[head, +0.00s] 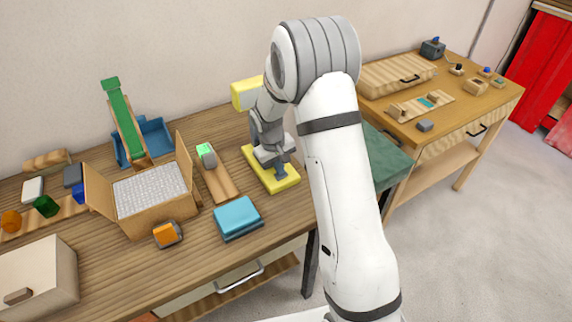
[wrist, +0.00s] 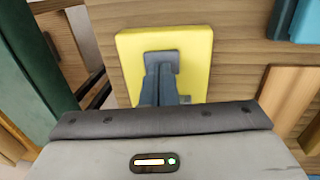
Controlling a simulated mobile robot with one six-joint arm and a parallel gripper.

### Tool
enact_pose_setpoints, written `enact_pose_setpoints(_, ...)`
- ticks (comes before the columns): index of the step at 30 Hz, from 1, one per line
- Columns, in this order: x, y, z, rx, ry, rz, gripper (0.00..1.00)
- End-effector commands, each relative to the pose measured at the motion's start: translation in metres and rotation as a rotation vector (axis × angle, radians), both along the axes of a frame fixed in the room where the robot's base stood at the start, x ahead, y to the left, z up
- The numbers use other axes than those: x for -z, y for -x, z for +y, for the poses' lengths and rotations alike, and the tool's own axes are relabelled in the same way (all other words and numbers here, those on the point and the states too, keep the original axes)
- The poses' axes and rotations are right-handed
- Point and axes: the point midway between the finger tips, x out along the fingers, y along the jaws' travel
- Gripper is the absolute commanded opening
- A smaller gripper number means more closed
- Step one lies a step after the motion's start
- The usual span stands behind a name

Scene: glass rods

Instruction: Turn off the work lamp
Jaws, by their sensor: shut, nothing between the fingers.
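The work lamp has a flat yellow base (head: 288,184) on the wooden bench, and a yellow head (head: 245,94) shows behind my arm. The lamp's middle part is hidden by my arm. My gripper (head: 281,173) points down over the base, shut and empty. In the wrist view the yellow base (wrist: 197,45) fills the upper middle, with my grey gripper fingers (wrist: 163,68) over it. The fingertips look at or just above the base; I cannot tell whether they touch it. No switch shows clearly, and I cannot tell whether the lamp is lit.
Left of the lamp are a wooden strip with a green-topped piece (head: 206,153), a teal block (head: 237,216) and an open cardboard box (head: 166,212). A green surface (head: 388,162) lies right of my arm. A second bench (head: 455,110) stands farther right.

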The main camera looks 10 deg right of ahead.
Motion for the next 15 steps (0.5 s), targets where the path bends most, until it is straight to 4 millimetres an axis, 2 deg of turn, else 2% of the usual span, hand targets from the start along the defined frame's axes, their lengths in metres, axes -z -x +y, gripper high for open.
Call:
enact_pose_setpoints(12, -0.0019, 0.0011, 0.0042, 0.0, 0.001, -0.001, 0.0)
enact_pose_setpoints(15, -0.008, 0.0007, 0.0047, 0.0, 0.0, -0.002, 0.0)
